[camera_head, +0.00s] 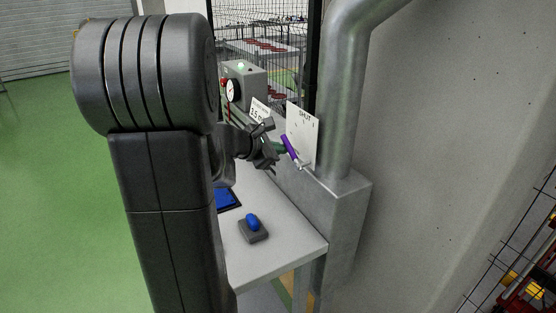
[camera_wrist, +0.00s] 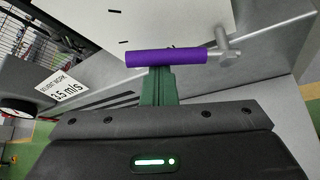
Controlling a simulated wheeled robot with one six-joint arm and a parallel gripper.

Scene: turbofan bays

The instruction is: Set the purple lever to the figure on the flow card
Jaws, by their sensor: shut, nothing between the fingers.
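The purple lever (camera_head: 290,151) stands tilted in front of a white plate (camera_head: 302,128) with black marks and lettering that looks like SHUT. In the wrist view the purple lever (camera_wrist: 170,57) lies across the picture, joined to a metal pivot at its right end. My gripper (camera_head: 280,149) is at the lever. Its green fingers (camera_wrist: 158,75) are closed together and reach the lever's near side, with nothing between them; I cannot tell whether they touch it. The flow card (camera_wrist: 61,86) seems to read 3.5 m/s; it also shows in the head view (camera_head: 260,111).
A grey box with a round gauge (camera_head: 233,90) and a green lamp stands behind the card. A blue-topped grey block (camera_head: 253,228) and a blue tray (camera_head: 228,199) sit on the bench (camera_head: 281,257). A thick metal pipe (camera_head: 343,100) rises close at right. Green floor is open at left.

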